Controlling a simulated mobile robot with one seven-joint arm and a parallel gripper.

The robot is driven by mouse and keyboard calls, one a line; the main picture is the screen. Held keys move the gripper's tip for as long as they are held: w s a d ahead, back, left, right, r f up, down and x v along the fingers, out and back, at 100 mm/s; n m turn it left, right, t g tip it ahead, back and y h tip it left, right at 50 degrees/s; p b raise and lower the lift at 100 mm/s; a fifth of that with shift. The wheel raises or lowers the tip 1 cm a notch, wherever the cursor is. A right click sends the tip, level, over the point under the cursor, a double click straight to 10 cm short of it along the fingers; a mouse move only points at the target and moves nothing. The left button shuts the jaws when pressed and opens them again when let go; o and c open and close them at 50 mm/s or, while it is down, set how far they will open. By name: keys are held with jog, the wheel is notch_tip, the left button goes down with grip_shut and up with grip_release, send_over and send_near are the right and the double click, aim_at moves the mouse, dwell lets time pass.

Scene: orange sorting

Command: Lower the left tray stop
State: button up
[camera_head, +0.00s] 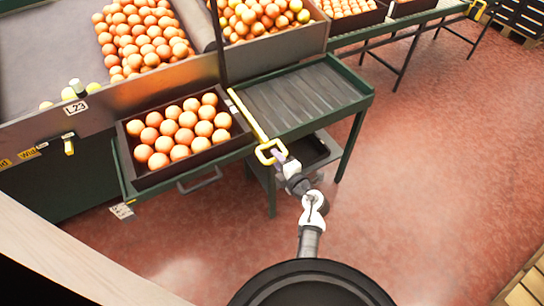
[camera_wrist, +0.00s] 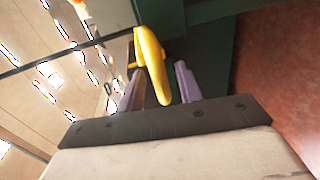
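The yellow tray stop (camera_head: 250,118) is a long thin bar with a loop handle at its near end. It lies between the orange-filled crate and the bare roller section of the green table. My gripper (camera_head: 279,157) is at the loop handle, at the table's front edge. In the wrist view, the yellow handle (camera_wrist: 152,62) stands between the two purple fingers of my gripper (camera_wrist: 158,88). The fingers are apart, with a gap showing on the right side of the handle. Contact on the left side is hard to tell.
A dark crate (camera_head: 124,146) full of oranges sits left of the stop on the green table (camera_head: 361,97). The slatted roller surface (camera_head: 297,98) to the right is empty. A dark bin (camera_head: 318,150) is below. Another yellow handle (camera_head: 478,8) shows far right. Red floor is open at right.

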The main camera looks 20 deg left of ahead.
jog(key=shift+w+a+f, duration=0.1)
jog(key=shift+w+a, duration=0.25)
jog(key=shift+a, duration=0.1)
